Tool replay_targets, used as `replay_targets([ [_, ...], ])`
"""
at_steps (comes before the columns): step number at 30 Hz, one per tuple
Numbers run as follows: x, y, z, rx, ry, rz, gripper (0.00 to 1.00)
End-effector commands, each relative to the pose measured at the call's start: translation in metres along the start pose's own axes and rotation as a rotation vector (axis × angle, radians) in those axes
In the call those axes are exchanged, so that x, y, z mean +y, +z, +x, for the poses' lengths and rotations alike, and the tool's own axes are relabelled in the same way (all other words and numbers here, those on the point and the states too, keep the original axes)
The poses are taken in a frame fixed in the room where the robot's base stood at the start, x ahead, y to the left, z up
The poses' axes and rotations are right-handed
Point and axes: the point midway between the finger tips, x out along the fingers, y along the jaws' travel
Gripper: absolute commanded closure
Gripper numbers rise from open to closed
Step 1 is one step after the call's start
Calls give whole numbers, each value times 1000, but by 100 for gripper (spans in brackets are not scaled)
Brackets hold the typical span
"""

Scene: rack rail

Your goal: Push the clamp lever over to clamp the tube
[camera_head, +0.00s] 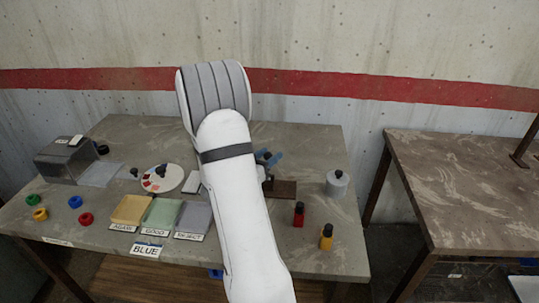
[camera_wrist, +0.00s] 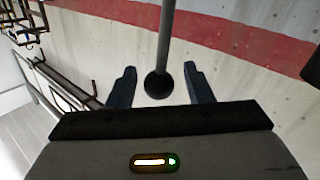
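My gripper (camera_head: 268,157) reaches over the table's far middle, with its blue fingers showing just right of my white arm. In the wrist view my gripper (camera_wrist: 160,68) is open, with two dark blue fingers apart. A grey rod with a dark ball knob (camera_wrist: 157,86), which looks like the clamp lever, stands between the fingers. A gap shows on each side of the knob. In the head view a dark brown base (camera_head: 284,190) sits under the gripper. My arm hides part of the fixture there, and I cannot make out the tube.
A grey bottle (camera_head: 337,184), a red bottle (camera_head: 299,215) and a yellow bottle (camera_head: 326,237) stand to the right. Left are coloured trays (camera_head: 131,209), a round palette (camera_head: 162,178), a grey box (camera_head: 65,158) and several coloured rings (camera_head: 75,202). A second table (camera_head: 470,180) stands right.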

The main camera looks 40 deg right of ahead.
Motion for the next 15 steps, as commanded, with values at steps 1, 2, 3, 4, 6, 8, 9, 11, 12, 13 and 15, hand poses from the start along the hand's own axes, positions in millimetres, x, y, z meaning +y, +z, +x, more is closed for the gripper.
replay_targets([
  [1, 0, 0, 0, 0, 0, 0, 57],
  [2, 0, 0, 0, 0, 0, 0, 60],
  [3, 0, 0, 0, 0, 0, 0, 63],
  [4, 0, 0, 0, 0, 0, 0, 66],
  [6, 0, 0, 0, 0, 0, 0, 71],
  [8, 0, 0, 0, 0, -1, 0, 76],
  [9, 0, 0, -1, 0, -1, 0, 79],
  [11, 0, 0, -1, 0, -1, 0, 84],
  [12, 0, 0, -1, 0, -1, 0, 88],
  [13, -1, 0, -1, 0, -2, 0, 90],
  [15, -1, 0, -1, 1, -2, 0, 96],
])
